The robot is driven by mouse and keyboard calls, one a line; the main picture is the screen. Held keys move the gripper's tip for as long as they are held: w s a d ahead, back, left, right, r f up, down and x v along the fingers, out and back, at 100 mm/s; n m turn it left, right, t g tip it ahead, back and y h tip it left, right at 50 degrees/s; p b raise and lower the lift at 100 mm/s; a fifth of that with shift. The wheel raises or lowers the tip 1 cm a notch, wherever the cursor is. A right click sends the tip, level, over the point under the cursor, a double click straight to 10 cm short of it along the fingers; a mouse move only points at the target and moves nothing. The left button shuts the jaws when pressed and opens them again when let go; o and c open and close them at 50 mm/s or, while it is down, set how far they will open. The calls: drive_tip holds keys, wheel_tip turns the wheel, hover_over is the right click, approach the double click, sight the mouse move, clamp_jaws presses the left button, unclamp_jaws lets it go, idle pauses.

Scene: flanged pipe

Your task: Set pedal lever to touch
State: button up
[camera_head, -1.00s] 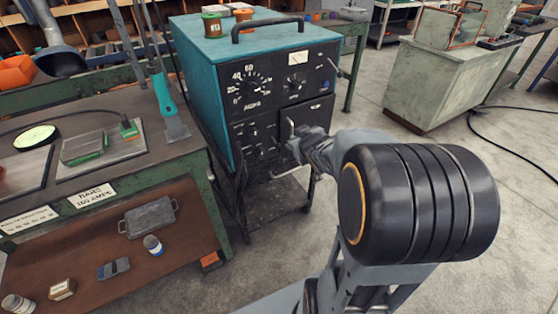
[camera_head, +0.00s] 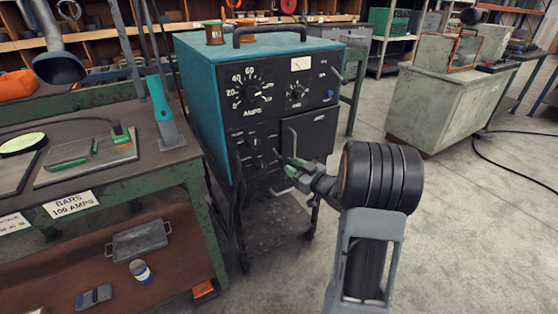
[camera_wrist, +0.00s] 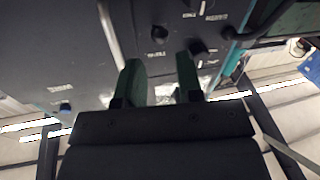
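The teal welding machine (camera_head: 204,85) has a black front panel with a large amps dial (camera_head: 252,88). Small knobs and switches (camera_head: 255,140) sit at its lower left; their lettering is too small to read, so I cannot tell which is the pedal lever or how it is set. My gripper (camera_head: 281,157) is in front of this lower panel, near the left edge of a closed black door. In the wrist view, my gripper (camera_wrist: 158,60) has two green fingers apart with nothing between them. A dark knob (camera_wrist: 198,47) with a white mark lies just beyond the right finger.
A green workbench (camera_head: 130,178) with tools stands close on the left. A pale cabinet (camera_head: 430,112) stands at the back right, with a black cable on the floor beside it.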

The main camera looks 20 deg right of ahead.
sight(279, 159)
drive_tip(key=x, duration=0.7)
drive_tip(key=shift+w+a+b, duration=0.1)
drive_tip(key=shift+w+b, duration=0.15)
drive_tip(key=shift+b, duration=0.15)
clamp_jaws()
drive_tip(key=f+t+b, duration=0.1)
drive_tip(key=b, duration=0.2)
drive_tip(key=shift+f+b, duration=0.1)
drive_tip(key=shift+b, duration=0.2)
drive_tip(key=shift+w+t+y+b, duration=0.1)
drive_tip(key=shift+t+y+b, duration=0.2)
drive_tip(key=shift+b, duration=0.35)
drive_tip(key=shift+r, duration=0.3)
unclamp_jaws()
